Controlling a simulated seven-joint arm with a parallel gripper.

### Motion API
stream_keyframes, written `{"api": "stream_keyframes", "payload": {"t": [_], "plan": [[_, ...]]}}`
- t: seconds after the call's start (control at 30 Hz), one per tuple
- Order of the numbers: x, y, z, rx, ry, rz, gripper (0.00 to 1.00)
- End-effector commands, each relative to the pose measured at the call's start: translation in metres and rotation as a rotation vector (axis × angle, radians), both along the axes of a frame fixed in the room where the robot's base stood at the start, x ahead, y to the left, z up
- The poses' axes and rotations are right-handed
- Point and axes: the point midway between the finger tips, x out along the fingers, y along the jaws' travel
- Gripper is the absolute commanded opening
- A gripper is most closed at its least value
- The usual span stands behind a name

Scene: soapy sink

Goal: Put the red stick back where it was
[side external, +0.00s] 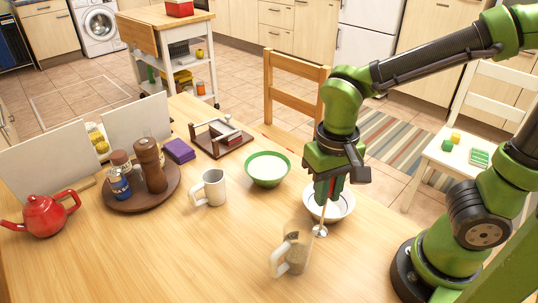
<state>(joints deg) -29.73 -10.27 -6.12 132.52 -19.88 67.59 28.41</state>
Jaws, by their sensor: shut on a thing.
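My gripper (326,192) is above the right part of the wooden table, pointing down over the near side of a white bowl (345,209). It is shut on a thin stick (322,216) that slants down in front of the bowl to a pale round end (320,231). A bit of red shows at the fingers; I cannot tell whether it belongs to the held stick. A thin red line (279,139) shows near the table's far edge, behind the green bowl; it is too small to identify. The fingers hide part of the white bowl.
A wooden rack (221,138), round tray with jars (140,188) and red teapot (44,214) are farther left. The front-left table is clear.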

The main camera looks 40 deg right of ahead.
Motion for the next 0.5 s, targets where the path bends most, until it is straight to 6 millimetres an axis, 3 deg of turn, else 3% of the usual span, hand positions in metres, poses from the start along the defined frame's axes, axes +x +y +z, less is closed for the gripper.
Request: {"api": "stream_keyframes", "payload": {"t": [0.17, 0.5], "plan": [[0.021, 0.007, -0.006, -0.001, 0.003, 0.001, 0.00], [0.105, 0.042, -0.016, -0.002, 0.002, -0.001, 0.00]]}}
